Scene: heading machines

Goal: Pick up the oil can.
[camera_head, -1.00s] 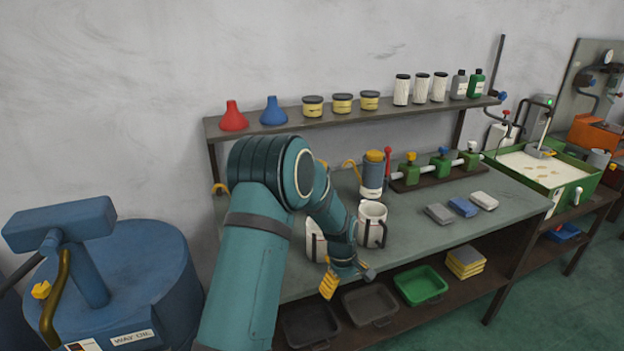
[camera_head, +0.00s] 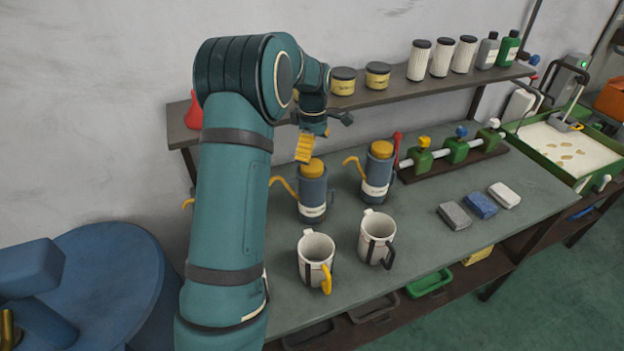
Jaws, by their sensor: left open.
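Two blue-grey oil cans with yellow caps and curved yellow spouts stand upright on the workbench. The nearer oil can (camera_head: 313,197) is left of the other oil can (camera_head: 379,170). A yellow tip (camera_head: 187,203) shows left of my arm; what it belongs to is hidden. My left gripper (camera_head: 322,136) is open and empty, with a yellow finger pad just above the nearer can's cap. I cannot tell whether it touches the cap. My left arm covers the bench's left part. My right gripper is out of view.
Two white mugs (camera_head: 316,252) (camera_head: 376,240) stand in front of the cans. A green valve rack (camera_head: 455,152) and several small blocks (camera_head: 481,205) lie to the right. The shelf (camera_head: 400,92) behind holds jars and filters. A blue drum (camera_head: 110,285) stands at left.

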